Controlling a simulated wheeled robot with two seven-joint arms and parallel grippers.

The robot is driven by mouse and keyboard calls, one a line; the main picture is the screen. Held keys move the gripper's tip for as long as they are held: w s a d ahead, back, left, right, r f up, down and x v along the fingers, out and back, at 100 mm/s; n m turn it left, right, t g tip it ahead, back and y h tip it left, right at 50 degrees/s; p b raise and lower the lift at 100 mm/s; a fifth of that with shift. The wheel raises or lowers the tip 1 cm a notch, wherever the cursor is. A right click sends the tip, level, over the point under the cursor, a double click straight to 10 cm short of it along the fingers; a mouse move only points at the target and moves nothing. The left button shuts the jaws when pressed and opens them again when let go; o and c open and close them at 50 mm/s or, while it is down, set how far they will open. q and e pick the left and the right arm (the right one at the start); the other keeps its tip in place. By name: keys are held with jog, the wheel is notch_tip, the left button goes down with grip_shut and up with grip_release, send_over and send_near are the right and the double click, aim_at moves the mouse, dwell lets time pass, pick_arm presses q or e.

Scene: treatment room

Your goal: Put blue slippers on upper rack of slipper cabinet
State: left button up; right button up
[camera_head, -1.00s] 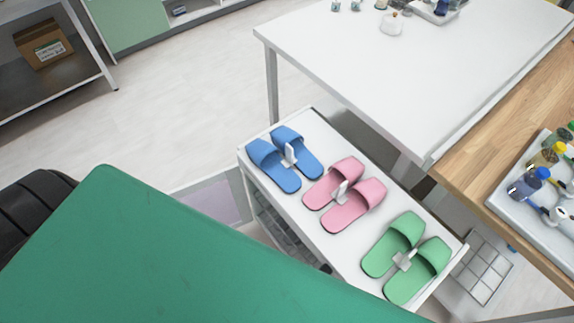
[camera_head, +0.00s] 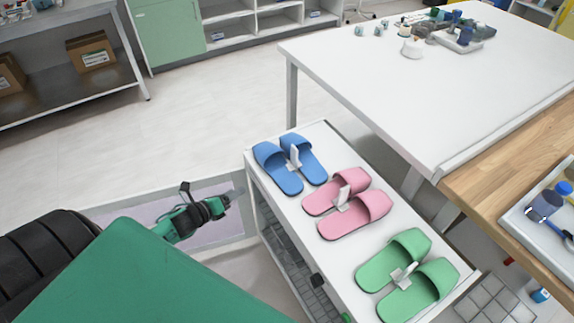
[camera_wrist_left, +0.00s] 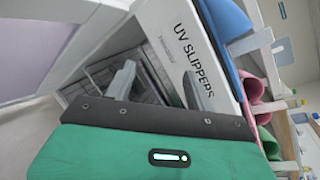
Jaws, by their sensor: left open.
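The pair of blue slippers (camera_head: 277,168) lies at the far left end of the white top of the slipper cabinet (camera_head: 330,240), with a white clip between them. The wrist view also shows part of a blue slipper (camera_wrist_left: 228,25). The cabinet front, marked "UV SLIPPERS", shows in the wrist view (camera_wrist_left: 172,30). Wire racks (camera_head: 285,255) show inside its open front. My left gripper (camera_head: 229,199) is left of the cabinet, in front of the open door panel, apart from the slippers. In the wrist view its fingers (camera_wrist_left: 158,88) are spread and empty, facing the cabinet's opening. My right gripper cannot be made out clearly.
Pink slippers (camera_head: 347,203) and green slippers (camera_head: 407,274) lie on the same top. The open door panel (camera_head: 222,236) extends left from the cabinet. A white table (camera_head: 430,90) stands behind and a wooden counter (camera_head: 520,150) at right. The floor at left is clear.

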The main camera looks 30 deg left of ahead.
pick_arm(q)
jog(key=w+d+r+m+h+b, duration=0.2)
jog(key=d+r+m+h, duration=0.1)
jog(key=r+m, duration=0.45)
jog(key=m+h, duration=0.3)
jog(key=m, duration=0.2)
send_near(293, 150)
jog(key=shift+t, duration=0.4)
jog(key=shift+d+x, duration=0.25)
jog(key=shift+x, duration=2.1)
jog(key=shift+w+d+f, duration=0.15)
jog(key=shift+w+d, duration=0.1)
jog(key=shift+w, duration=0.35)
jog(key=shift+w+d+f, duration=0.15)
jog(key=shift+w+d, duration=0.15)
jog(key=shift+w, duration=0.3)
jog(key=shift+w+d+f, duration=0.1)
jog(key=shift+w+d, duration=0.25)
jog(key=shift+w, duration=0.2)
pick_arm(e)
jog(key=shift+w+a+r, duration=0.1)
jog(key=shift+w+r, duration=0.2)
jog(key=shift+r, duration=0.6)
jog(key=shift+w+a+r, duration=0.1)
jog(key=shift+w+r, duration=0.2)
jog(key=shift+r, duration=0.55)
jog(key=shift+w+r, duration=0.3)
jog(key=shift+r, duration=0.6)
